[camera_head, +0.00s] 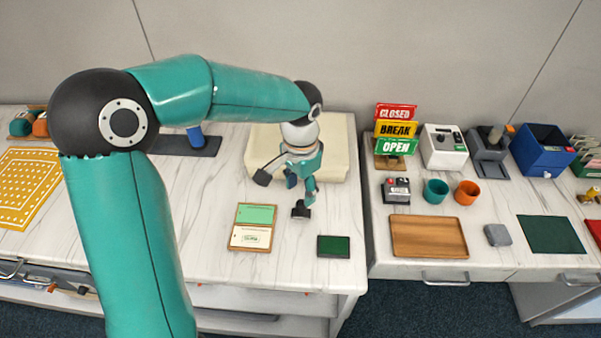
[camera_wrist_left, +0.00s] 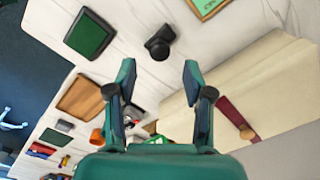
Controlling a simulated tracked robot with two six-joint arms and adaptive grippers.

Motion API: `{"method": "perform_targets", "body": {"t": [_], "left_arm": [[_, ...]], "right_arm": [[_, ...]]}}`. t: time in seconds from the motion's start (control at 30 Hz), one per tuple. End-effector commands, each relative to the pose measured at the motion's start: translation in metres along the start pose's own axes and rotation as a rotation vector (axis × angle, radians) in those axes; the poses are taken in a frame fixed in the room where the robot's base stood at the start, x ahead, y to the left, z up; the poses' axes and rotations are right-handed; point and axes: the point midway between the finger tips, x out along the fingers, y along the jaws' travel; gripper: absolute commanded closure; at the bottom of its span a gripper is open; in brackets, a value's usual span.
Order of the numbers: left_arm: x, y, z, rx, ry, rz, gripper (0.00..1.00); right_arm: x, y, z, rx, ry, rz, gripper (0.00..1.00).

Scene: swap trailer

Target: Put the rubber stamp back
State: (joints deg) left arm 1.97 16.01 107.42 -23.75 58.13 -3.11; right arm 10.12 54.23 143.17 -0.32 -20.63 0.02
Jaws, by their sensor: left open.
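A small black rubber stamp (camera_head: 301,209) stands on the white marbled table, between a wooden board with a green and a white card (camera_head: 252,227) and a dark stamp pad with a green top (camera_head: 334,246). My left gripper (camera_head: 305,188) is just behind and above the stamp, pointing down, open and empty. In the left wrist view the open fingers (camera_wrist_left: 159,72) frame a gap, and the stamp (camera_wrist_left: 160,46) lies just beyond the fingertips, not between them. The stamp pad (camera_wrist_left: 89,35) is to its left there. My right gripper is not in view.
A beige slab (camera_head: 338,160) lies behind the gripper; the wrist view shows a maroon strip with a wooden knob (camera_wrist_left: 246,134) by it. A second table at right holds a wooden tray (camera_head: 428,236), cups and a sign stand (camera_head: 396,135). A yellow mat (camera_head: 28,183) is at left.

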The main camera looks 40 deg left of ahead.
Motion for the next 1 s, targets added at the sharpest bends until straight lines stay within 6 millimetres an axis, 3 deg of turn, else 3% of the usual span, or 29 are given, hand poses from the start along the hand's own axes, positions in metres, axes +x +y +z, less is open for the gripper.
{"method": "perform_targets", "body": {"t": [0.1, 0.3, 0.87, 1.0], "left_arm": [[-0.023, 0.000, -0.001, 0.002, 0.004, -0.001, 0.48], [-0.046, 0.000, 0.000, 0.001, 0.001, 0.000, 0.48], [-0.050, 0.000, 0.000, 0.001, -0.001, 0.000, 0.48], [-0.059, 0.000, 0.000, 0.001, 0.000, 0.000, 0.48]], "right_arm": [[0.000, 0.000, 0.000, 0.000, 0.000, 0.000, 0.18], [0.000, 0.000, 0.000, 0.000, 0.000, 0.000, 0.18], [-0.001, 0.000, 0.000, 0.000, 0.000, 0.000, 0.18], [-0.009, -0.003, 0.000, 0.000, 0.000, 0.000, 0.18]]}}
